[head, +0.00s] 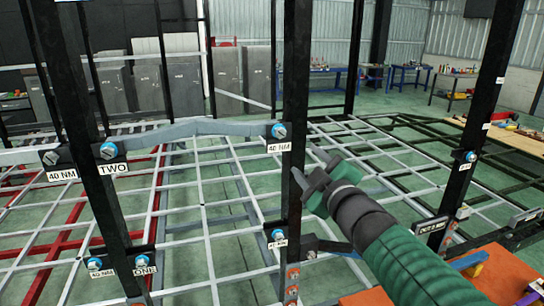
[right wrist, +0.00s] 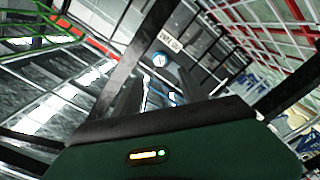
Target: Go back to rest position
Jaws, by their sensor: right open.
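My right gripper (head: 308,165) reaches in from the lower right of the head view on a green arm. Its two fingers are apart with nothing seen between them. My left gripper is not in view.
Black upright posts stand at left (head: 75,130) and right (head: 475,130), with labelled bolts. A grey bar (head: 200,129) spans left and middle posts. A white chassis grid (head: 200,200) lies behind. An orange surface (head: 500,275) is at lower right. Open floor and workbenches lie beyond.

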